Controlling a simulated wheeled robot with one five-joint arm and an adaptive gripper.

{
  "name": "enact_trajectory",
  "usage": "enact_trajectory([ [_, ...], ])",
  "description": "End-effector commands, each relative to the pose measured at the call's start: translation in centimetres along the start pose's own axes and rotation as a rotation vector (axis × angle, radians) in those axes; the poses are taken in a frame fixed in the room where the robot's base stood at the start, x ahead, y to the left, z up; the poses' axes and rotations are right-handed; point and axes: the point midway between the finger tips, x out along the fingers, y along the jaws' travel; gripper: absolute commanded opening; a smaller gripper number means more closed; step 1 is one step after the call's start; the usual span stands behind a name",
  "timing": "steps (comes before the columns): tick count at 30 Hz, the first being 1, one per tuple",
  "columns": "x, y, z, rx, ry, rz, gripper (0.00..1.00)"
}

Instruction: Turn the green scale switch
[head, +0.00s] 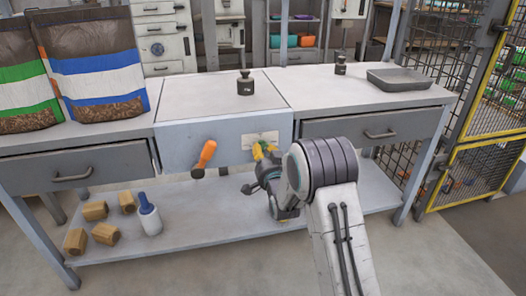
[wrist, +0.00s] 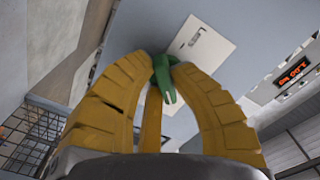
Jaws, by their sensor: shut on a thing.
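The green scale switch (wrist: 167,88) shows in the wrist view between the yellow fingertips of my gripper (wrist: 164,68). The fingers are shut on it, and its forked lower part shows between them. A pale plate (wrist: 205,45) with a small slot lies behind the switch. In the head view my gripper (head: 263,151) is at the front panel (head: 215,143) of the bench, just below the pale plate (head: 260,138). The switch is mostly hidden there by the gripper and arm.
An orange-handled lever (head: 206,154) sticks out of the panel left of my gripper. A dark weight (head: 245,84) stands on the bench top above. Below, a blue-topped bottle (head: 149,215) and several wooden blocks (head: 105,234) are on the shelf. A lit display (wrist: 292,72) shows in the wrist view.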

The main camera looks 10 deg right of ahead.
Motion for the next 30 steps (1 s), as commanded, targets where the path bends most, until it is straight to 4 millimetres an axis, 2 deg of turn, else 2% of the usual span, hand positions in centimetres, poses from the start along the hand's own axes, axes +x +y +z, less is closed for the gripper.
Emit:
enact_trajectory([
  [9, 0.05, -0.17, 0.06, 0.086, 0.0, -0.003, 0.0],
  [23, 0.05, -0.18, 0.04, 0.096, 0.0, -0.004, 0.0],
  [24, 0.05, -0.18, 0.04, 0.096, 0.0, -0.004, 0.22],
  [30, 0.03, -0.14, 0.04, 0.096, 0.0, -0.003, 0.4],
])
